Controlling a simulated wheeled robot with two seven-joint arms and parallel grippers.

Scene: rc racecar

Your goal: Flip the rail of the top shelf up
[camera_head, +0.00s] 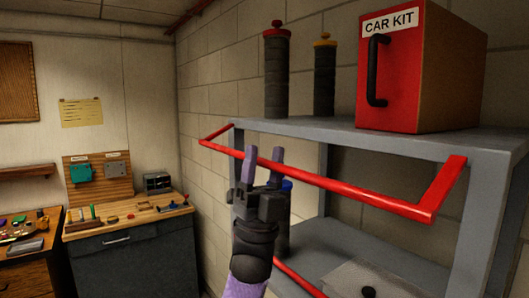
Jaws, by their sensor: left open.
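The red rail (338,188) of the top shelf (300,126) is a long bar with a short arm at each end. It hangs out in front of the grey shelf, a little below its top surface. My left gripper (263,156) is open, with two purple fingers pointing up. In the picture its fingertips overlap the rail left of the middle; one finger shows in front of the bar. I cannot tell whether they touch it. My right gripper is not in view.
A red CAR KIT box (392,72) and two dark cylinders, one red-capped (277,70) and one yellow-capped (324,78), stand on the top shelf. A second red rail (297,279) runs lower. A workbench (130,221) stands left; the space between is clear.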

